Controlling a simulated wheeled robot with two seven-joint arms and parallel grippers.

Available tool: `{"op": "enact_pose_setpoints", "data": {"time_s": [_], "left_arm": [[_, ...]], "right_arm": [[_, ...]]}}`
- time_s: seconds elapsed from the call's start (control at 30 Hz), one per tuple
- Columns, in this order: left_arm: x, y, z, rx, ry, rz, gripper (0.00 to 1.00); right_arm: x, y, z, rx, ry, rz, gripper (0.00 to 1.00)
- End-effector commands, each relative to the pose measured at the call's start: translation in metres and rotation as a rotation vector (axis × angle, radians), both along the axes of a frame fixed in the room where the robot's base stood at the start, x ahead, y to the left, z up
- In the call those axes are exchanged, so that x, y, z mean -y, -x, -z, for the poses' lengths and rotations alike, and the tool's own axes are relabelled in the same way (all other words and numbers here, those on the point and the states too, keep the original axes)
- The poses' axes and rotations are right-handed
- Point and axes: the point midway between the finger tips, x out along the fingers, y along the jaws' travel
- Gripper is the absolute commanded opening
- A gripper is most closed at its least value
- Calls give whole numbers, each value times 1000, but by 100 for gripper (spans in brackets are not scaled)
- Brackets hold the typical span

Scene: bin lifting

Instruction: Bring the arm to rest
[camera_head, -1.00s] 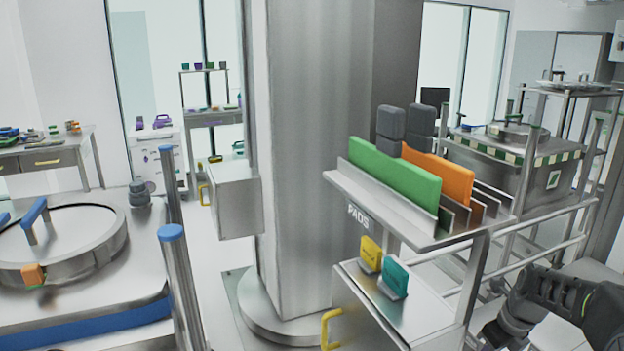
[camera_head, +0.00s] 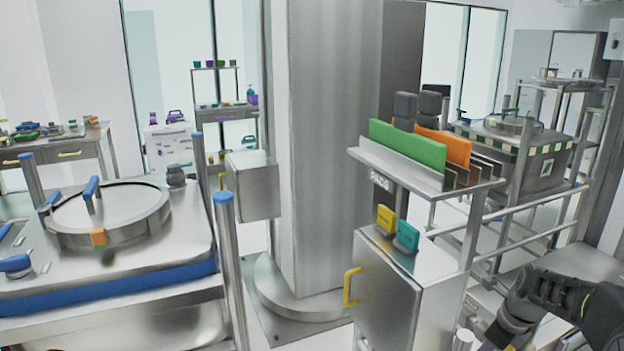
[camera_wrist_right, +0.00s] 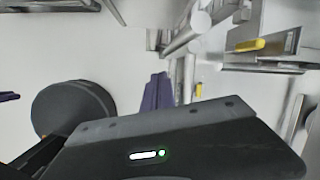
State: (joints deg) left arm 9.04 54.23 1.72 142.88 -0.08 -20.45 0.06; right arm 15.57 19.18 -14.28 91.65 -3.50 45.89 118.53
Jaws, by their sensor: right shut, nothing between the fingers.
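My right arm (camera_head: 555,295) shows as dark, bent links at the lower right of the head view. It reaches in from the right edge and bends down near the metal frame. The right wrist view looks over a dark panel with a small white and green light, probably part of my own body. My left arm and gripper are not in view.
A pads rack (camera_head: 380,155) with green and orange boards stands right of a thick steel column (camera_head: 325,160). Below it is a cabinet (camera_head: 385,305) with a yellow handle. A blue-edged bench (camera_head: 120,280) with a round lid (camera_head: 110,235) is at left. Blue-capped posts (camera_head: 228,260) stand between.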

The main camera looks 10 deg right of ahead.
Motion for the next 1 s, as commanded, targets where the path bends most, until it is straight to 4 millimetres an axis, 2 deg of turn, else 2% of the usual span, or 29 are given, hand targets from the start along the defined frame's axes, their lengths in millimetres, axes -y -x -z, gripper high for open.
{"op": "enact_pose_setpoints", "data": {"time_s": [0.23,0.37,0.47,0.5,0.53,0.6,0.67,0.7,0.77,0.9,1.0], "left_arm": [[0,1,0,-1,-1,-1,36],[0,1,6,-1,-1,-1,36],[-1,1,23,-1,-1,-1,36],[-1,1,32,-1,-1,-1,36],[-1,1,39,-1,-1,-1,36],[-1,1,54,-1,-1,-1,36],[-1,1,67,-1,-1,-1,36],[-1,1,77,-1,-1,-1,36],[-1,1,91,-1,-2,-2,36],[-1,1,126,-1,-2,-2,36],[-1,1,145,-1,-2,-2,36]], "right_arm": [[-4,-16,13,91,148,-319,0],[-24,-23,46,130,254,-583,0],[-58,-23,102,157,355,-877,0],[-77,-20,131,167,396,-1013,0],[-91,-17,152,174,427,-1110,0],[-125,-6,196,193,484,-1317,0],[-154,8,233,208,523,-1478,0],[-173,19,256,219,544,-1579,0],[-201,38,291,235,565,-1720,0],[-264,94,364,283,579,-2007,0],[-299,133,400,314,556,-2141,0]]}}
